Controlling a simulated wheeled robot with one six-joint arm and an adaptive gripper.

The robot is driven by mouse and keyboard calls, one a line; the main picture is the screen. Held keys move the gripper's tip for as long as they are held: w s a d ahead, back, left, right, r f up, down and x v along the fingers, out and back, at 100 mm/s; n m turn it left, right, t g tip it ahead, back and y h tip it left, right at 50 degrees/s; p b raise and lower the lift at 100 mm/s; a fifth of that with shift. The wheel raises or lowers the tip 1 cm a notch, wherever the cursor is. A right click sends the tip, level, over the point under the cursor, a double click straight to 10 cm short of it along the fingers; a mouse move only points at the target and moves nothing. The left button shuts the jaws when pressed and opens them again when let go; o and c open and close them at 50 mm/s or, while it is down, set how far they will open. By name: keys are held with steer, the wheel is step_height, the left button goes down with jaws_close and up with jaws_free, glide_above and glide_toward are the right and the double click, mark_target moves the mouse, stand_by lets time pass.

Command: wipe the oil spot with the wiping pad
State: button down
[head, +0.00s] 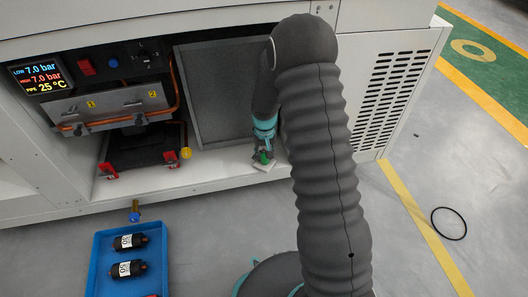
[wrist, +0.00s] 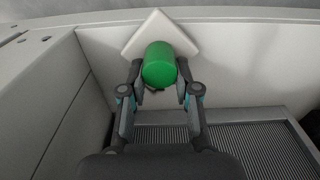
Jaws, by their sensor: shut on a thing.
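The wiping pad (head: 266,167) is a white square with a green handle. In the wrist view its white plate (wrist: 158,27) shows behind the round green handle (wrist: 158,66). My gripper (head: 263,156) is shut on the green handle, with one finger on each side of it in the wrist view (wrist: 158,76). The pad is at the white floor of the open cabinet, near its front edge; I cannot tell whether it touches. I cannot make out the oil spot in either view; the pad, gripper or arm may hide it.
A grey filter panel (head: 216,100) stands behind the pad. A vented door (head: 400,85) is open at right. A blue tray (head: 100,265) holds black cylinders.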

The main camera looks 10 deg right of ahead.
steer(key=shift+a+f, duration=0.15)
steer(key=shift+w+f, duration=0.15)
steer(key=shift+w, duration=1.2)
steer(key=shift+w+f, duration=0.1)
steer(key=shift+w, duration=2.35)
steer(key=shift+w+r, duration=0.2)
steer(key=shift+r, duration=0.1)
steer(key=shift+s+r, duration=0.1)
steer(key=shift+s, duration=3.9)
